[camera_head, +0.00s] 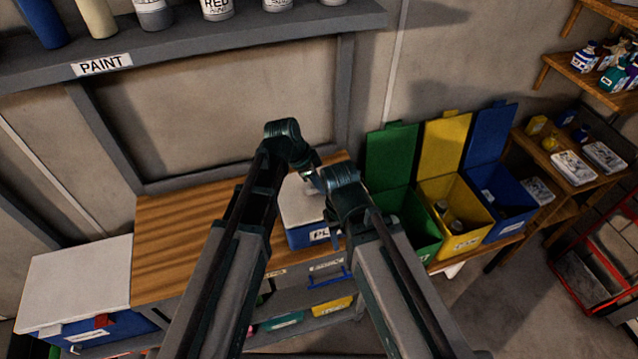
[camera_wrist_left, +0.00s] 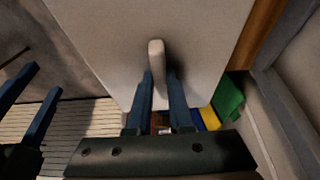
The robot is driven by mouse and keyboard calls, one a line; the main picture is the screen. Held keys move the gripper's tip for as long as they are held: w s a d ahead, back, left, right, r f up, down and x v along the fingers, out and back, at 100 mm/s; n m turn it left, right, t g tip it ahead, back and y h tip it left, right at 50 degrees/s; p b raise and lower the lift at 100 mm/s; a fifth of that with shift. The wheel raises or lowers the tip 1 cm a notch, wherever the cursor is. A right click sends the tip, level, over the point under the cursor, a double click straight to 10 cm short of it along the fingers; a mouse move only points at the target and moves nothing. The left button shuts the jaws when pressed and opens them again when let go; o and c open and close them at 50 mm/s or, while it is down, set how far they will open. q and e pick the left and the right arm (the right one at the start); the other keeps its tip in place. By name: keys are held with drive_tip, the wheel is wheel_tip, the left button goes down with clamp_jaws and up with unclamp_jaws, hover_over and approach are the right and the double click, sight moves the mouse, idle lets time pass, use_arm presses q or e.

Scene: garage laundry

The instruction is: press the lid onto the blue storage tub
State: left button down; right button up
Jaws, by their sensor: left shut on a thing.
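The blue storage tub (camera_head: 300,240) stands at the right end of the wooden bench, with a partly hidden label on its front. The pale lid (camera_head: 299,205) lies over its top; I cannot tell whether its rim is fully seated. The lid fills much of the left wrist view (camera_wrist_left: 115,40). My left gripper (camera_wrist_left: 161,80) is shut on the lid's upright handle (camera_wrist_left: 156,50). In the head view the left gripper (camera_head: 309,180) is partly hidden by my arms. My right gripper (camera_wrist_left: 30,95) has its fingers apart and empty, beside the lid.
A pale-topped blue box (camera_head: 80,270) is at the left. Green (camera_head: 392,160), yellow (camera_head: 445,140) and blue (camera_head: 490,135) open bins stand right of the bench. A paint shelf (camera_head: 180,45) overhangs behind. The bench's left part (camera_head: 185,235) is clear.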

use_arm(q)
drive_tip(key=shift+f, duration=0.2)
idle(0.3)
drive_tip(key=shift+c, duration=1.3)
unclamp_jaws()
drive_tip(key=shift+r+p, duration=3.35)
drive_tip(key=shift+r, duration=0.25)
drive_tip(key=shift+f, duration=0.1)
clamp_jaws()
